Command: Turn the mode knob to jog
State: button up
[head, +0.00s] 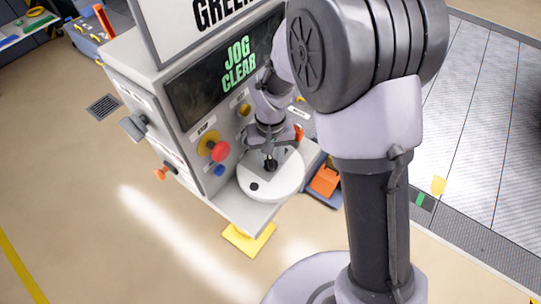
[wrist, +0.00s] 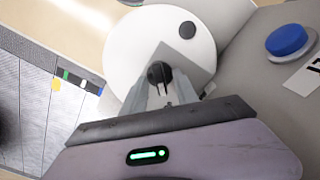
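The grey console (head: 150,75) has a dark display (head: 212,85) reading "JOG CLEAR" in green. My gripper (head: 270,160) reaches down in front of its panel, over a white round disc. In the wrist view my gripper's fingers (wrist: 160,88) converge at a dark round piece (wrist: 160,71) in front of a grey square patch. This piece may be a knob or the fingertips themselves; I cannot tell, nor whether the fingers grip anything. I cannot identify the mode knob for certain; my arm hides part of the panel.
A red stop button (head: 218,151) on a yellow base and a blue button (head: 219,170) sit left of my gripper. The white disc (head: 273,190) has a dark spot near its front. An orange box (head: 324,181) stands to the right. Open floor lies left.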

notch_tip(320, 180, up, 17)
jog(key=p, duration=0.4)
jog(key=shift+r+p, duration=0.2)
jog(key=shift+p, duration=0.15)
